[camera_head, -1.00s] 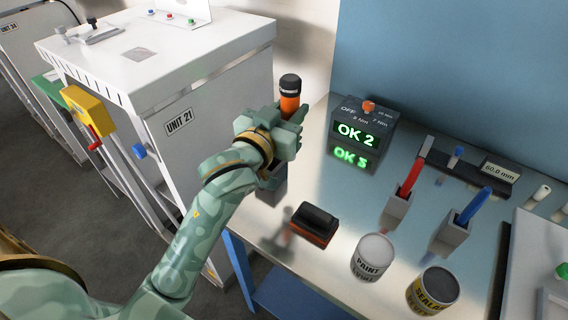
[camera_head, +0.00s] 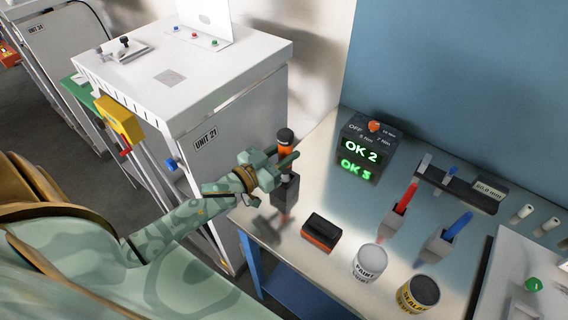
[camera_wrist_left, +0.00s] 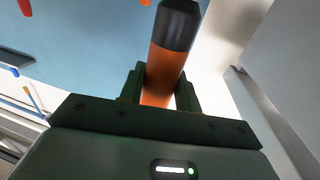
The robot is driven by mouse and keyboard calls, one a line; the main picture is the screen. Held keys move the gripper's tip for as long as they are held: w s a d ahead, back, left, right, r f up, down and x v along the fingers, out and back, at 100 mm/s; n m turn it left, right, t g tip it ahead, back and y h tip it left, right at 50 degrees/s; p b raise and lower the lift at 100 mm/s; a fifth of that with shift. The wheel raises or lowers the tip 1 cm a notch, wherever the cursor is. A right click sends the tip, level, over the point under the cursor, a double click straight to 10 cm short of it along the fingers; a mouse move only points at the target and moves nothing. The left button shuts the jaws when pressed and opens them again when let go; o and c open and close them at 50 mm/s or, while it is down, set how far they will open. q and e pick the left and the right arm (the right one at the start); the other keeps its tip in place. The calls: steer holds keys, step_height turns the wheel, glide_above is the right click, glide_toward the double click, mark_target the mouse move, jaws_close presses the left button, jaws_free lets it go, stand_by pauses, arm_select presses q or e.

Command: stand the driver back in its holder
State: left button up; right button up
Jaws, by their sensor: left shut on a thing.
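The driver (camera_head: 284,146) is orange with a black cap and stands roughly upright at the left end of the bench. My left gripper (camera_head: 287,163) is shut around it; in the left wrist view the driver (camera_wrist_left: 167,65) rises between the two fingers (camera_wrist_left: 160,90). The grey holder (camera_head: 286,193) is directly below the gripper. The driver's lower end is hidden by the fingers and holder, so I cannot tell how deep it sits. My right gripper is not in view.
A black-and-orange block (camera_head: 320,232), paint can (camera_head: 369,263) and sealant can (camera_head: 418,293) stand on the bench (camera_head: 330,195). Red (camera_head: 406,198) and blue (camera_head: 459,225) tools stand in grey holders. The white Unit 21 cabinet (camera_head: 235,145) is left.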

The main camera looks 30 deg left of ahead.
arm_select(q)
step_height(320, 180, down, 3)
steer(key=shift+r+b, duration=0.1)
steer(key=shift+b, duration=0.4)
steer(key=o, duration=1.2)
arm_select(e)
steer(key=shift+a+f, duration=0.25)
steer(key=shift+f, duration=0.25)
arm_select(q)
steer(key=shift+s+a, duration=0.1)
steer(key=shift+s, duration=0.15)
steer(key=v, duration=1.1)
steer(key=shift+s, duration=0.25)
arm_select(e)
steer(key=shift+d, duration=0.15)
